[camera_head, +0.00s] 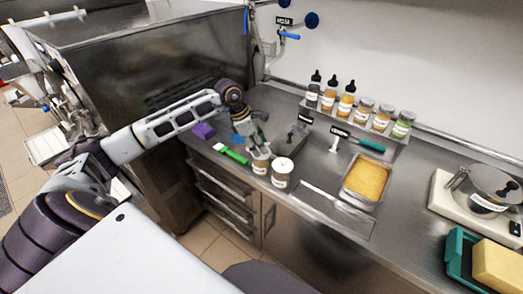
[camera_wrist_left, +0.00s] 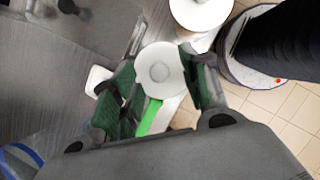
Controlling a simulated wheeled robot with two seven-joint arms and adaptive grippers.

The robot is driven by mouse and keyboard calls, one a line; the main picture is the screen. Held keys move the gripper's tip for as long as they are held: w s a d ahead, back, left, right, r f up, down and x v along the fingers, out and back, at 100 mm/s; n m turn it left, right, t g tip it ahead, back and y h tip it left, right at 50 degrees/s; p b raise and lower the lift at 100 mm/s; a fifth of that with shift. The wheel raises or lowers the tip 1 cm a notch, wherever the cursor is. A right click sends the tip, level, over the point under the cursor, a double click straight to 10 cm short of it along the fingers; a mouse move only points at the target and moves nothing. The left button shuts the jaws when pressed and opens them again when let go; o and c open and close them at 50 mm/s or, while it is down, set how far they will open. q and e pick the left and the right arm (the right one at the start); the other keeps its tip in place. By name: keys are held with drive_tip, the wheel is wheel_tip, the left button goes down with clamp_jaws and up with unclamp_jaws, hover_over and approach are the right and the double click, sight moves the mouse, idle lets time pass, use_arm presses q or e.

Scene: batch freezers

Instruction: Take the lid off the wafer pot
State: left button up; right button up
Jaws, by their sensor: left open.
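Two small pots stand side by side near the counter's front edge in the head view. The left pot (camera_head: 260,165) is partly covered by my left gripper (camera_head: 257,147). The right pot (camera_head: 281,174) has a round white lid and a label too small to read, so I cannot tell which one is the wafer pot. In the left wrist view, my open left gripper (camera_wrist_left: 163,75) has its green-padded fingers on either side of a round white lid (camera_wrist_left: 160,69) with a raised centre. A second white lid (camera_wrist_left: 200,11) lies beyond it, outside the fingers. My right gripper is not in view.
A green-handled tool (camera_head: 231,154) lies left of the pots, with a purple block (camera_head: 203,131) farther left. A rack of bottles and jars (camera_head: 362,127) stands behind. A pan with yellow contents (camera_head: 366,181) is at the right. Bare steel counter lies between.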

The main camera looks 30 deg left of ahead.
use_arm(q)
drive_tip(key=shift+w+f, duration=0.1)
drive_tip(key=shift+f, duration=0.2)
drive_tip(key=c, duration=0.8)
